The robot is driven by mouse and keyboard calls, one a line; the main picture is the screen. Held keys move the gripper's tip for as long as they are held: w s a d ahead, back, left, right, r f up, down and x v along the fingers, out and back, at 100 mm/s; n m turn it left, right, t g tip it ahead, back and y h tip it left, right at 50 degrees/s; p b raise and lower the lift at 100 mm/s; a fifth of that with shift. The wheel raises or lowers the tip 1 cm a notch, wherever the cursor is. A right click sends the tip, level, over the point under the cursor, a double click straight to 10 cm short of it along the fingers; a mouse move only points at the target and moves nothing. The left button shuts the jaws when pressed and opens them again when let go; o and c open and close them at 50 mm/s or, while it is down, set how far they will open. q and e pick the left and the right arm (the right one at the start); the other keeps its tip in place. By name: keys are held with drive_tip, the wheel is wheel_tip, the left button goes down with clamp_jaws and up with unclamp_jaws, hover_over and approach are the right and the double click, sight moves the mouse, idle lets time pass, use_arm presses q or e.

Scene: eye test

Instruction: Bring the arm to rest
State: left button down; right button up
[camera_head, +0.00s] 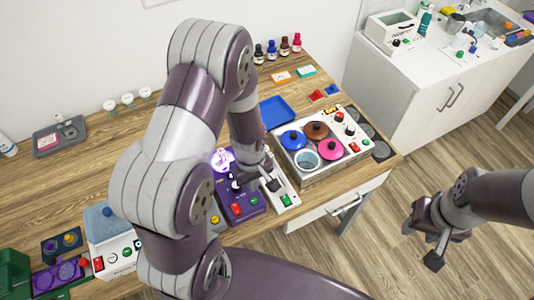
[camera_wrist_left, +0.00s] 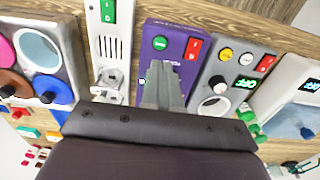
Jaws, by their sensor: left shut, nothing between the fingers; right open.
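My left arm reaches in across the middle of the head view. Its gripper (camera_head: 255,186) hangs over the front of the wooden table, above a purple device and a narrow white device. In the left wrist view the left gripper's fingers (camera_wrist_left: 163,92) are together and empty, in front of the purple device (camera_wrist_left: 172,42). It looks close to that device; I cannot tell whether it touches. My right gripper (camera_head: 422,243) is open and empty, out over the floor to the right of the table.
A device with coloured round lids (camera_head: 312,180) stands right of my left gripper, with a blue tray (camera_head: 278,112) behind it. The narrow white device (camera_wrist_left: 110,45) has red and green buttons. Bottles (camera_head: 272,50) line the back. The floor around my right gripper is clear.

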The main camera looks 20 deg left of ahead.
use_arm(q)
drive_tip(key=s+d+r+m+t+b, duration=0.1)
drive_tip(key=s+r+m+b, duration=0.3)
drive_tip(key=m+b, duration=0.5)
drive_tip(key=shift+d+r+m, duration=0.5)
drive_tip(key=shift+d+m, duration=0.1)
drive_tip(key=shift+d, duration=0.1)
drive_tip(key=shift+s, duration=0.2)
drive_tip(key=shift+w, duration=0.1)
idle(6.1)
